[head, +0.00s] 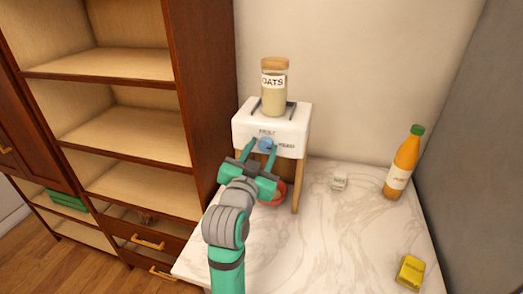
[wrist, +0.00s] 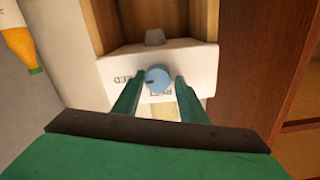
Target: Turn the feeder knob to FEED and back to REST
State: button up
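The feeder (head: 246,130) is a white box on wooden legs, with an oats jar (head: 273,92) on top. Its light blue knob (head: 266,144) is on the front face, with lettering above it and to its right in the head view. The wrist view shows the knob (wrist: 157,78) upside down, with FEED lettering on the left and lettering below. A dark mark lies on the knob's left side there, toward FEED. My gripper (wrist: 158,80) is open, one green finger on each side of the knob with small gaps. It also shows in the head view (head: 262,149).
A red bowl (head: 281,189) is under the feeder, partly hidden by my gripper. Wooden shelves (head: 120,65) are on the left.

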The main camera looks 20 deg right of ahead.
jog(key=shift+d, duration=0.1)
jog(key=c, duration=0.5)
jog(key=shift+w+a, duration=0.1)
jog(key=shift+a, duration=0.25)
jog(key=shift+c, duration=0.6)
jog(key=shift+d, duration=0.25)
jog(key=shift+s+d+n, duration=0.1)
jog(key=shift+s+n, duration=0.15)
jog(key=shift+n, duration=0.45)
jog(key=n, duration=0.6)
jog(key=shift+w, duration=0.1)
jog(key=n, duration=0.6)
jog(key=shift+a+r, duration=0.1)
jog(key=shift+a, duration=0.1)
jog(key=shift+w+a+n, duration=0.1)
jog(key=shift+a+n, duration=0.05)
jog(key=shift+n, duration=2.35)
